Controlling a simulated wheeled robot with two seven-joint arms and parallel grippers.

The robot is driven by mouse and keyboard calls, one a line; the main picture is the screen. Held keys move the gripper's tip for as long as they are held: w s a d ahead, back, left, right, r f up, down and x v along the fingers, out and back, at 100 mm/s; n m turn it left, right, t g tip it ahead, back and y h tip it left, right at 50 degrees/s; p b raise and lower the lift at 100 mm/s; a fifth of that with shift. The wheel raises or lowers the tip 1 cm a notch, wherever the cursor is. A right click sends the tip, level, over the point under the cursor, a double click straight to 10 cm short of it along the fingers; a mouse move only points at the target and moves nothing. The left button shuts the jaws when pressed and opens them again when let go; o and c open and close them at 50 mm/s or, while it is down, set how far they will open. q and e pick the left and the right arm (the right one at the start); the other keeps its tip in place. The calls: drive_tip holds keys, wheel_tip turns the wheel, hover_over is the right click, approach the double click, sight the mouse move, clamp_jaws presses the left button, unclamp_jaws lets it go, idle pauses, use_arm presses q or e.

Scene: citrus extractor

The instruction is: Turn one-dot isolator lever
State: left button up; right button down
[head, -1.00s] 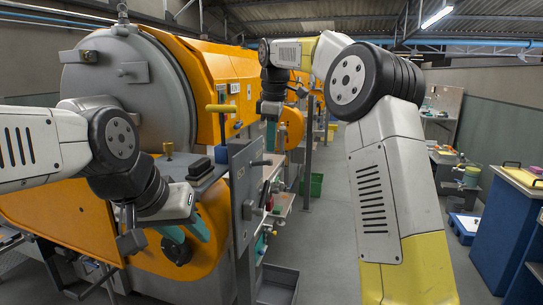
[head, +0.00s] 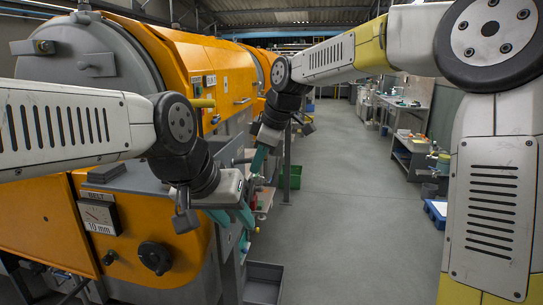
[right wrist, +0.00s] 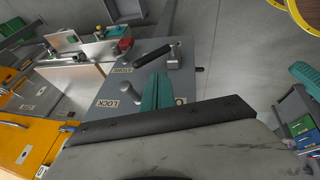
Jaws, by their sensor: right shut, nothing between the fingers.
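In the right wrist view a dark grey panel (right wrist: 112,88) carries labels, one reading LOCK. A black-handled lever (right wrist: 152,55) lies near its far edge, with a grey block at one end. A grey knobbed lever (right wrist: 128,93) stands beside the LOCK label. No dot marks are legible, so I cannot tell which is the one-dot lever. My right gripper (right wrist: 163,77) is shut and empty over the panel, between these two levers; contact cannot be judged. It also shows in the head view (head: 257,160). My left gripper (head: 236,224) has its teal fingers apart, in front of the orange machine.
The large orange machine (head: 185,70) fills the left, with a BELT 10 mm gauge (head: 98,215) and a black knob (head: 154,257). A grey bin (head: 263,283) and a green bin (head: 291,176) stand low. The floor aisle (head: 345,190) is clear.

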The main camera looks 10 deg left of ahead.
sight(251, 181)
drive_tip(key=x, duration=0.3)
drive_tip(key=w+x, duration=0.1)
drive_tip(key=x, duration=0.3)
drive_tip(key=shift+w+d+f, duration=0.1)
drive_tip(key=shift+w+f, duration=0.05)
drive_tip(key=shift+w, duration=0.1)
drive_tip(key=shift+w+f, duration=0.35)
drive_tip(key=shift+f, duration=0.05)
drive_tip(key=w+f, duration=0.1)
drive_tip(key=w, duration=0.2)
drive_tip(key=shift+f, duration=0.4)
